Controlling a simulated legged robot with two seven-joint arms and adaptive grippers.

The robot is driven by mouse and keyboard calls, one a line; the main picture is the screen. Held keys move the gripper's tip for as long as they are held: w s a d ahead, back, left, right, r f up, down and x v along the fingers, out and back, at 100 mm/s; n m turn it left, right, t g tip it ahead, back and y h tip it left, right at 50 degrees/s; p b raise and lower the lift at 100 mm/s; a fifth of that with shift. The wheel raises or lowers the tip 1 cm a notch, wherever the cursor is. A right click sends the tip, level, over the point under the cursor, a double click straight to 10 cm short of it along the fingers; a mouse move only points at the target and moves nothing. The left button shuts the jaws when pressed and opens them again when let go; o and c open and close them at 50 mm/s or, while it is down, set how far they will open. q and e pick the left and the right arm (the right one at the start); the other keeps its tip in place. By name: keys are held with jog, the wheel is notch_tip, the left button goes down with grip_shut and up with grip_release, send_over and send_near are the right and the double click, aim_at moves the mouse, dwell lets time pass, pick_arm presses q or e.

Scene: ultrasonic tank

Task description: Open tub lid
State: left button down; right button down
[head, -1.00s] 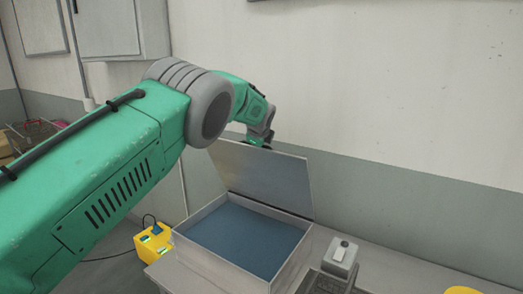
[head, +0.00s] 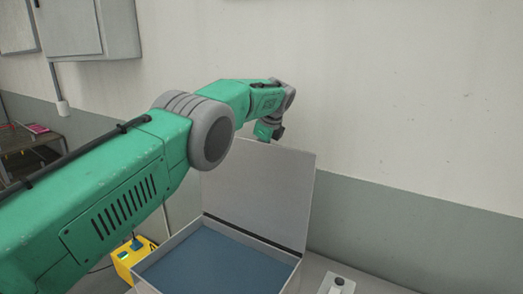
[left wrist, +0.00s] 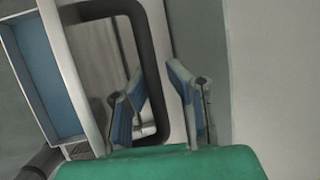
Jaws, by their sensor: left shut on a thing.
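The grey tub (head: 292,280) stands on a table and has a blue inside (head: 215,262). Its flat grey lid (head: 262,185) stands raised, near upright, along the tub's back edge. My left gripper (head: 270,132) is at the lid's top edge, partly hidden behind it. In the left wrist view, the two fingers of my left gripper (left wrist: 158,75) sit on either side of one bar of a dark rounded loop (left wrist: 154,38), which looks like the lid's handle. The gripper is shut on it. The tub's blue inside (left wrist: 42,75) shows at the left there. My right gripper is not in view.
A yellow box (head: 132,258) stands left of the tub, below my arm. A small grey device (head: 337,285) is at the tub's right. The wall (head: 420,110) is close behind the lid. A grey cabinet (head: 90,28) hangs at upper left.

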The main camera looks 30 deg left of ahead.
pick_arm(q)
jog(key=shift+w+a+r, duration=0.25)
jog(key=shift+w+r, duration=0.05)
jog(key=shift+r, duration=0.3)
jog(key=c, duration=1.9)
grip_release()
jog(key=shift+o, duration=0.2)
jog(key=shift+a+f, duration=0.15)
jog(key=shift+f, duration=0.2)
